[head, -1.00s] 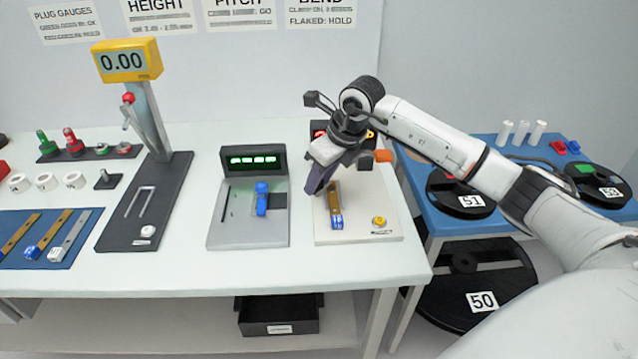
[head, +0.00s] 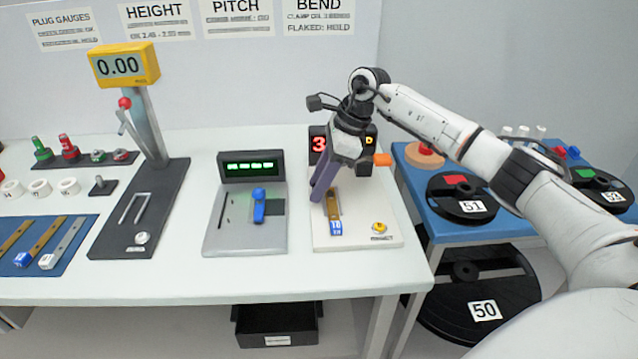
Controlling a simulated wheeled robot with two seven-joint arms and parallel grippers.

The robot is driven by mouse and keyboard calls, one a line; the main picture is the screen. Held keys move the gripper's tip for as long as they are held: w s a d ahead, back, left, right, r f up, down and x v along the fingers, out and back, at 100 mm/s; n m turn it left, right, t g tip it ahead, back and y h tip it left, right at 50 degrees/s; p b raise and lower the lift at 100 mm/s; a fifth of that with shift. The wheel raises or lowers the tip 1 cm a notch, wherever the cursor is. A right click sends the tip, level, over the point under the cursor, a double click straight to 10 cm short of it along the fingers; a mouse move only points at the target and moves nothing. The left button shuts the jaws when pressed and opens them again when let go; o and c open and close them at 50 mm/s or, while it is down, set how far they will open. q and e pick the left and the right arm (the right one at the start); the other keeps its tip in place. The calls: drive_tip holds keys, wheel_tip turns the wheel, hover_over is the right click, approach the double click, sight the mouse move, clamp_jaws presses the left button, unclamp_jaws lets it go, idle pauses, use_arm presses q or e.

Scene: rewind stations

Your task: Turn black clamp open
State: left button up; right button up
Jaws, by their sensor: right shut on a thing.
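My right gripper (head: 318,194) reaches down over the left side of the white bend station at the right of the bench. Its purple-grey fingers are shut, at the place of the black clamp, beside a brass strip with a blue tag (head: 335,215). The fingers cover the clamp, so its angle cannot be read. The station's base (head: 360,241) is white, with a yellow round button (head: 379,227) at its front right. Its black display (head: 318,144) stands behind, partly covered by my wrist, with a red digit lit. My left gripper is not in view.
A grey pitch station (head: 240,240) with a blue block stands left of the bend station. Further left is the height gauge (head: 128,65). A blue table (head: 470,229) with black reels (head: 461,205) stands to the right. The bench front is clear.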

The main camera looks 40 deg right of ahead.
drive_tip(key=shift+w+r+n, duration=0.1)
drive_tip(key=shift+n, duration=0.2)
drive_tip(key=o, duration=1)
drive_tip(key=shift+o, duration=0.2)
drive_tip(key=v, duration=1)
drive_tip(key=shift+d+r, duration=0.1)
